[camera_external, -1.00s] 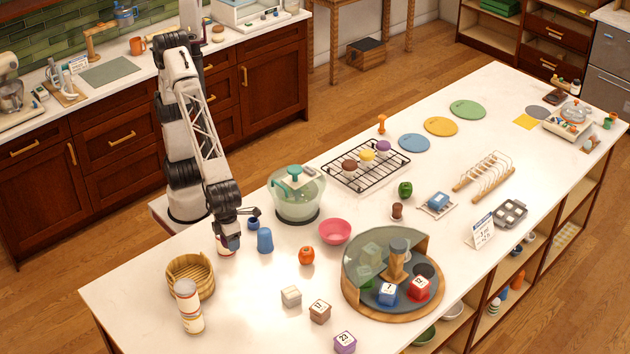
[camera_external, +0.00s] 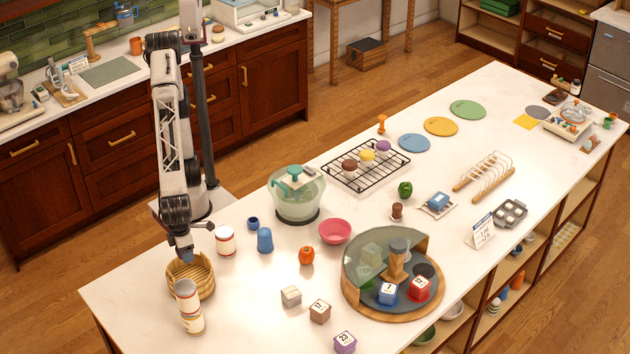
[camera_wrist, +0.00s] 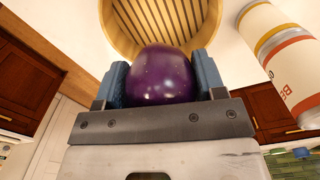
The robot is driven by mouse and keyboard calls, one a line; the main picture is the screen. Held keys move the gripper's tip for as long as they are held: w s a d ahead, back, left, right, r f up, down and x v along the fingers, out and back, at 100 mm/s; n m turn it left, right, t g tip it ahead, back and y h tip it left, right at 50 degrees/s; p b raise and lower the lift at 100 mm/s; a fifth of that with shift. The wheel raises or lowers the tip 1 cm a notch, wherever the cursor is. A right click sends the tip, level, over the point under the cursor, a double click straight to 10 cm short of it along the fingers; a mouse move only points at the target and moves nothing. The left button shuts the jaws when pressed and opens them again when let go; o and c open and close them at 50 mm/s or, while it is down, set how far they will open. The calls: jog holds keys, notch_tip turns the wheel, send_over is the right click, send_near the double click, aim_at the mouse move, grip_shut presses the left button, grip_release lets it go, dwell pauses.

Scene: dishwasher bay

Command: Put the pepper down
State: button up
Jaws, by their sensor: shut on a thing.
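My gripper (camera_external: 187,257) is at the round slatted wooden basket (camera_external: 206,284) on the counter's left end. In the wrist view, my gripper (camera_wrist: 161,75) is shut on a shiny dark purple pepper (camera_wrist: 163,72), held between its two blue fingers. The basket's slatted inside (camera_wrist: 155,20) shows just beyond the pepper. The pepper cannot be made out in the external view. I cannot tell whether the pepper touches the basket.
Stacked cans (camera_external: 192,320) stand close in front of the basket. Another can (camera_external: 226,241), a blue cup (camera_external: 265,240) and an orange pepper (camera_external: 306,256) stand to the right. A green pepper (camera_external: 405,189) is farther off. Counter left of the basket is clear.

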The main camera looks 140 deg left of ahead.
jog(key=shift+f, duration=0.45)
send_near(189, 273)
jog(key=shift+w+d+f, duration=0.35)
jog(key=shift+w+f, duration=0.3)
jog(key=shift+w, duration=0.15)
jog(key=shift+w+d+f, duration=0.35)
jog(key=shift+w+f, duration=0.25)
jog(key=shift+w, duration=0.2)
jog(key=shift+f, duration=0.1)
jog(key=shift+f, duration=1.75)
jog(key=shift+f, duration=0.15)
jog(key=o, duration=1)
